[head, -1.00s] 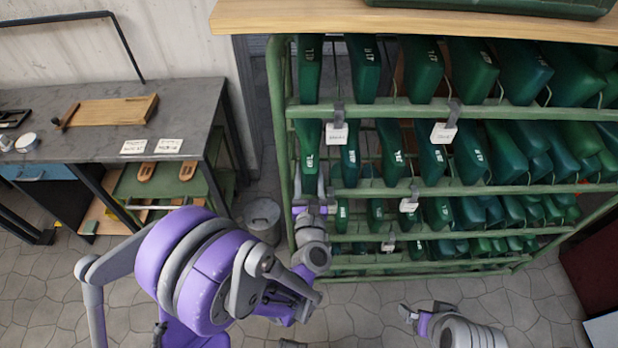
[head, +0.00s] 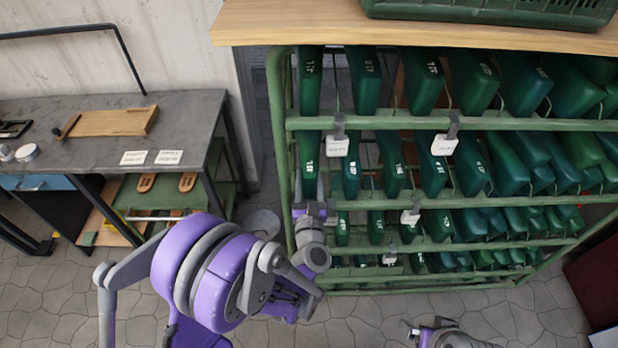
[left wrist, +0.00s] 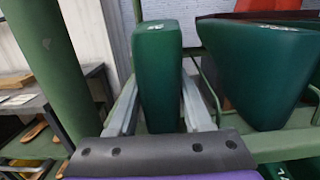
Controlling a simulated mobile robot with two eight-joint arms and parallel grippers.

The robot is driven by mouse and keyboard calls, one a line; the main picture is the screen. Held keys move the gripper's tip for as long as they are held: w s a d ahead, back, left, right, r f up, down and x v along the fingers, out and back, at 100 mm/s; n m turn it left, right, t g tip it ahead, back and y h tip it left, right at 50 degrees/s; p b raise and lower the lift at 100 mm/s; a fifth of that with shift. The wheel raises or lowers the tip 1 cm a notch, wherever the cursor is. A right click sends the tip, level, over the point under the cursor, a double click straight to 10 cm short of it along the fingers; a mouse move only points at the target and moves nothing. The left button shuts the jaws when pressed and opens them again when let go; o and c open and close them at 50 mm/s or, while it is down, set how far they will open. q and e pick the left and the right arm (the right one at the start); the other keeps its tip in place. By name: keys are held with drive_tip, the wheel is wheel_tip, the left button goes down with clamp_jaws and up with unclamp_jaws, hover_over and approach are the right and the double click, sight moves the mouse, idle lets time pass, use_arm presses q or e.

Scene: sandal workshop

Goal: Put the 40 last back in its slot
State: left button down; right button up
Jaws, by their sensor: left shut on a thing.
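My left gripper (left wrist: 158,112) is shut on a dark green last (left wrist: 158,70), with one finger along each side of it. In the head view this last (head: 308,150) stands upright at the left end of the rack's second row, and my left gripper (head: 310,197) is just below it. A white mark shows on the last, too small to read. The green rack (head: 380,122) holds rows of similar lasts. I cannot tell whether the held last rests on the rack. My right gripper (head: 420,328) is low, in front of the rack; its jaw gap is unclear.
A rack post (left wrist: 50,70) stands close on the left of my left gripper. A neighbouring last (left wrist: 262,65) is close on the right. White tags (head: 337,147) hang from the rails. A grey workbench (head: 75,115) stands left; a green crate (head: 490,8) sits on the wooden top.

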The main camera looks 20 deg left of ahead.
use_arm(q)
drive_tip(key=shift+f+b, duration=0.35)
idle(0.9)
drive_tip(key=shift+c, duration=1.2)
unclamp_jaws()
